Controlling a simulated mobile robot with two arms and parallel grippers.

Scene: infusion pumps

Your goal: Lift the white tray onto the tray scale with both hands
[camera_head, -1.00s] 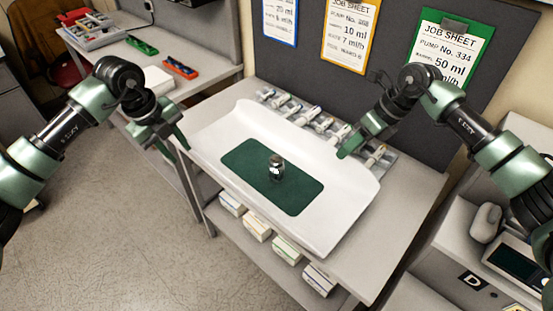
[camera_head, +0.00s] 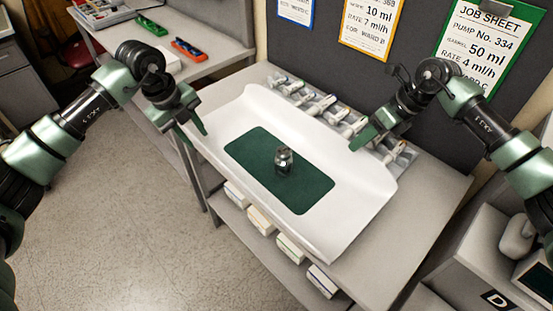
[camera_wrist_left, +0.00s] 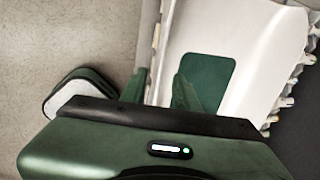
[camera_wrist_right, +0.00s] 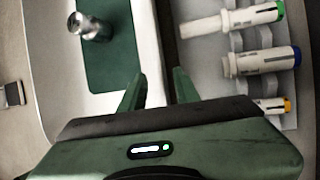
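The white tray (camera_head: 262,108) rests on the grey bench in the head view, with raised ends and a green mat (camera_head: 247,152) in it. A small shiny metal-and-dark jar (camera_head: 284,161) stands on the mat; it also shows in the right wrist view (camera_wrist_right: 90,26). My left gripper (camera_head: 197,122) is at the tray's left end, fingers apart near the rim. My right gripper (camera_head: 362,139) is at the tray's far right side, fingers apart with the rim showing between them in the right wrist view. Finger contact is unclear. I cannot clearly identify the tray scale.
Several syringes (camera_head: 320,104) lie in a grey rack right behind the tray. Small boxes (camera_head: 262,219) sit on the shelf below. A device with a dark screen (camera_head: 538,276) stands at lower right. A side table (camera_head: 207,62) holds red and green items.

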